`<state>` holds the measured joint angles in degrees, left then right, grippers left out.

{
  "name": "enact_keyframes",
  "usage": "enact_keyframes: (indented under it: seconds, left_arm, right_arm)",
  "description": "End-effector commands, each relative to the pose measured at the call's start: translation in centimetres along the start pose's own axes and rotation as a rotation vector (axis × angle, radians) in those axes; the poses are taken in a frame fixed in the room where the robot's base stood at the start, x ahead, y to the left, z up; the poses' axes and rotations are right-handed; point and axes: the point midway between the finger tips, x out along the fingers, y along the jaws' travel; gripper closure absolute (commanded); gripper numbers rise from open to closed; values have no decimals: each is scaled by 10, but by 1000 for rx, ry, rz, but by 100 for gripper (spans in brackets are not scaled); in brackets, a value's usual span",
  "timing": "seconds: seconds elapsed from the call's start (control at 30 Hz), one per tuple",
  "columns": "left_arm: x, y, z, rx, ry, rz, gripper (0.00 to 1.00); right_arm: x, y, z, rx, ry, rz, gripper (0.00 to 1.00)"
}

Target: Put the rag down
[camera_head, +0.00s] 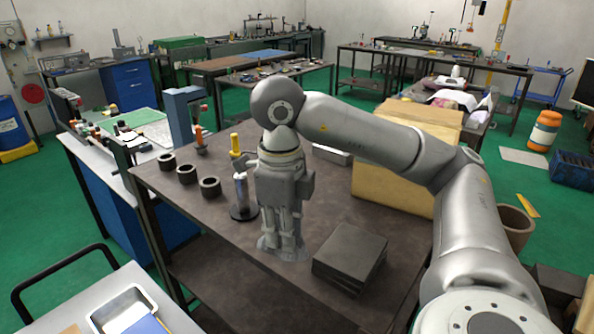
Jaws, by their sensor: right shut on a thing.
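The rag spreads a little around the fingertips, low at the tabletop. Most of it is hidden behind the fingers, and I cannot tell whether all of it touches the surface. My left gripper is out of view.
A stack of dark plates (350,255) lies just right of the gripper. A dark-based stand with a yellow-topped tool (236,150) is close on its left. Several dark rings (187,174) stand farther left. A cardboard box (380,180) is behind. The front-left tabletop is clear.

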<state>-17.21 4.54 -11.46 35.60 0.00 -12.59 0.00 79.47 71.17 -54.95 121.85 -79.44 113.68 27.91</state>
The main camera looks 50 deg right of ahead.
Motion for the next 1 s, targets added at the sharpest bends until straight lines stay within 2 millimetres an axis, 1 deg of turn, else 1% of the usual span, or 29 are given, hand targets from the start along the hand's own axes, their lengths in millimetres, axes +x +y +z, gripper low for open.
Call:
enact_keyframes:
  seconds: [0.03, 0.2, 0.33, 0.4, 0.47, 0.57, 0.77, 0.8, 0.9, 1.0]
  left_arm:
    - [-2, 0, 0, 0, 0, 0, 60]
    - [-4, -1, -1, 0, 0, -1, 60]
    - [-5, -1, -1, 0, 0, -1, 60]
    - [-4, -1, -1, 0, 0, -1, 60]
    - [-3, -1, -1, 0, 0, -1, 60]
    - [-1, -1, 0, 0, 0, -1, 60]
    - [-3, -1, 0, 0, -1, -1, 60]
    - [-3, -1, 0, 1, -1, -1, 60]
    - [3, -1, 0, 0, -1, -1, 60]
    - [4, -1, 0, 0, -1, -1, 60]
  right_arm:
    - [-7, -3, -3, 67, -4, 1, 100]
    - [-18, -8, -9, 249, -8, 8, 100]
    - [-22, -10, -11, 317, -8, 11, 100]
    - [-20, -14, -8, 331, -7, 13, 100]
    - [-16, -19, -2, 336, -5, 15, 100]
    - [-5, -35, 12, 337, -4, 17, 100]
    - [16, -71, 46, 335, -4, 17, 100]
    - [20, -77, 52, 335, -3, 17, 100]
    - [42, -87, 61, 332, -3, 17, 100]
    - [55, -96, 69, 332, -5, 16, 100]
